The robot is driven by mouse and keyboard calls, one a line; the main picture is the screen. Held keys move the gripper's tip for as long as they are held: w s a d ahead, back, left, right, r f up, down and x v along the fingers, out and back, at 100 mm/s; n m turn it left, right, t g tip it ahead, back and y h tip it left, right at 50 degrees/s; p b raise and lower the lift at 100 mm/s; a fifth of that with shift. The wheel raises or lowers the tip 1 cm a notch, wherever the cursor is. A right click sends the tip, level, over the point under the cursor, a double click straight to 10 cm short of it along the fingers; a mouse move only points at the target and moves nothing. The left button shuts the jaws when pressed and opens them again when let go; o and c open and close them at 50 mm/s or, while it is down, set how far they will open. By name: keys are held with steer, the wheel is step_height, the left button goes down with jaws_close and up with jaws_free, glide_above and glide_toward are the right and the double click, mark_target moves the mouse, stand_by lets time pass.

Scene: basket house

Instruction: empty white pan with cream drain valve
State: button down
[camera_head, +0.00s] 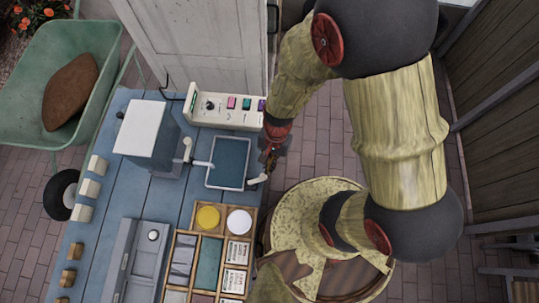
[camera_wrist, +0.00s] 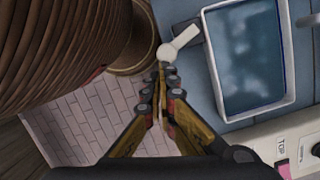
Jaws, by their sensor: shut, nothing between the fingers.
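The white pan (camera_head: 226,188) is a shallow rectangular tray on the blue table, with a dark blue, water-like surface inside. In the wrist view its rim (camera_wrist: 211,70) is at the upper right. The cream drain valve (camera_head: 257,180) sticks out from the pan's lower right corner; in the wrist view its lever and round end (camera_wrist: 179,43) lie just beyond my fingertips. My gripper (camera_head: 267,158) is shut and empty beside the pan's right edge. In the wrist view its fingertips (camera_wrist: 163,70) meet close to the valve's round end; I cannot tell whether they touch.
A white-topped box (camera_head: 144,128) stands left of the pan, with a white spout (camera_head: 203,163) towards it. A control panel (camera_head: 225,112) lies behind the pan. A wooden divided tray (camera_head: 195,235) with discs and cards is in front. A round patterned surface (camera_head: 290,200) is at the right.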

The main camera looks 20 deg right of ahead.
steer(key=shift+s+d+m, duration=0.1)
steer(key=shift+s+m, duration=0.4)
steer(key=shift+m, duration=0.2)
stand_by(0.3)
steer(key=shift+a, duration=0.2)
steer(key=shift+s+a, duration=0.1)
steer(key=shift+a, duration=0.5)
steer(key=w+d+r+p, duration=0.4)
steer(key=w+r, duration=0.1)
steer(key=r, duration=0.5)
steer(key=shift+r, duration=0.2)
stand_by(0.7)
